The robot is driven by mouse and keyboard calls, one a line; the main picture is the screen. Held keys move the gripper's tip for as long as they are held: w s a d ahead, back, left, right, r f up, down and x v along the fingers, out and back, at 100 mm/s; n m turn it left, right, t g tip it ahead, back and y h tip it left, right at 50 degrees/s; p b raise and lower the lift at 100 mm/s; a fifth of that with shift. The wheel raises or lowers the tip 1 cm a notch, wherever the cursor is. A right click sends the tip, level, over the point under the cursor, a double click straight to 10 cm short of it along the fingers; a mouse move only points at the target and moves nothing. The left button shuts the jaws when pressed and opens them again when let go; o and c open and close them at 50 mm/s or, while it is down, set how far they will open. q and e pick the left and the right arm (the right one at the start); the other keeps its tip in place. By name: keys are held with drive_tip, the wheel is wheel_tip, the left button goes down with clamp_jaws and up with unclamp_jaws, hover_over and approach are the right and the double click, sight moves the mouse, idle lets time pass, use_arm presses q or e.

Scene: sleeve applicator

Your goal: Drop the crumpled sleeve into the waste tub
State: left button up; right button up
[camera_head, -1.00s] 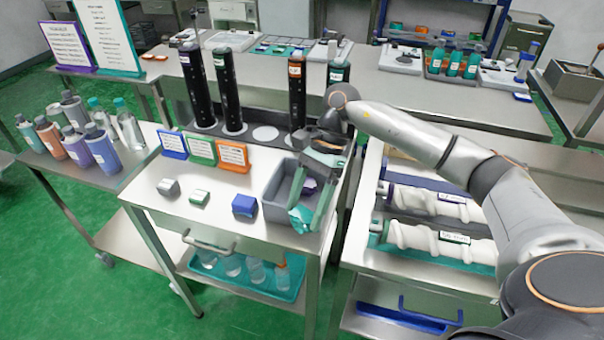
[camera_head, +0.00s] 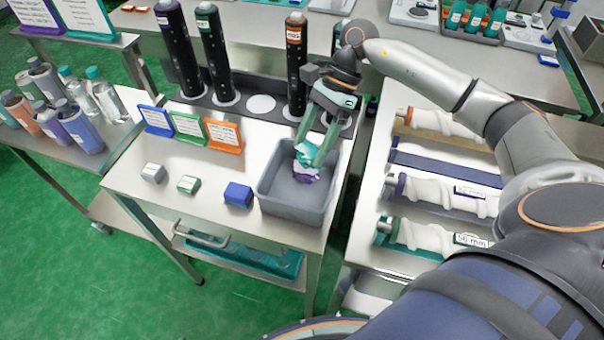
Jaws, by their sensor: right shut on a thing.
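The rest of the tub floor in view is bare. My left gripper is not in view.
A blue block (camera_head: 238,194) stands just left of the tub. Sign stands (camera_head: 189,127) and tall black cylinders (camera_head: 214,50) stand behind. Rollers with white sleeves (camera_head: 435,192) lie on the table to the right. Bottles (camera_head: 82,127) stand at left.

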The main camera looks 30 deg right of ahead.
drive_tip(key=shift+s+f, duration=0.1)
drive_tip(key=shift+f, duration=0.4)
wheel_tip(320, 180, down, 4)
drive_tip(key=shift+f+b, duration=0.1)
drive_tip(key=shift+b, duration=0.75)
drive_tip(key=o, duration=1.2)
drive_tip(key=shift+o, duration=0.2)
drive_tip(key=b+v, duration=0.2)
drive_tip(key=v, duration=1)
drive_tip(key=shift+d+r, duration=0.15)
drive_tip(key=shift+r, duration=0.15)
